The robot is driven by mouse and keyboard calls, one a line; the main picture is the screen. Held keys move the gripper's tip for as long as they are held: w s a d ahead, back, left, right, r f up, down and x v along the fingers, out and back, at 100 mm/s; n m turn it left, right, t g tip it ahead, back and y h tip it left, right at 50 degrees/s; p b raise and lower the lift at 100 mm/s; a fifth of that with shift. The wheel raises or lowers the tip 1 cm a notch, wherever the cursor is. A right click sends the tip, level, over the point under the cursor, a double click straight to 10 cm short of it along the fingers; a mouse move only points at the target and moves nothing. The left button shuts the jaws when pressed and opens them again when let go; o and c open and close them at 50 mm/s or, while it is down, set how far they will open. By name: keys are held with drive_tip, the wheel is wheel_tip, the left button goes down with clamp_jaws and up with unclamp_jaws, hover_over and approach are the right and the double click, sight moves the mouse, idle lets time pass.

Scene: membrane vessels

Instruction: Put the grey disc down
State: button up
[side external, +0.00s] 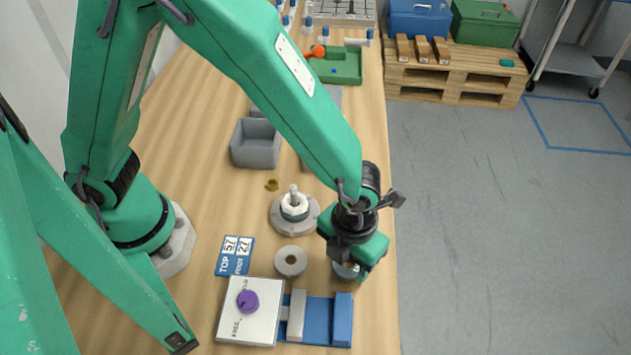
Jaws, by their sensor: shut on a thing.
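My gripper (350,266) points down near the right edge of the wooden table. It is shut on a grey disc (344,271), which shows only in part below the jaws; the gripper body hides the rest. I cannot tell whether this disc touches the table. A second grey disc, a ring with a centre hole (290,270), lies flat on the table to the left of my gripper. A round metal flange with a white nut and upright stem (294,207) stands behind that ring.
A blue fixture with a pale sliding block (342,318) and a white panel with a purple knob (230,325) lie in front. A blue number card (236,268) is left. A grey bin (243,154) and green tray (350,74) stand farther back. The table edge is close on the right.

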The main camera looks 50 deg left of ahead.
drive_tip(key=shift+f, duration=0.15)
drive_tip(key=o, duration=1)
drive_tip(key=shift+c, duration=0.2)
wheel_tip(320, 180, up, 12)
drive_tip(key=shift+r, duration=0.2)
idle(0.4)
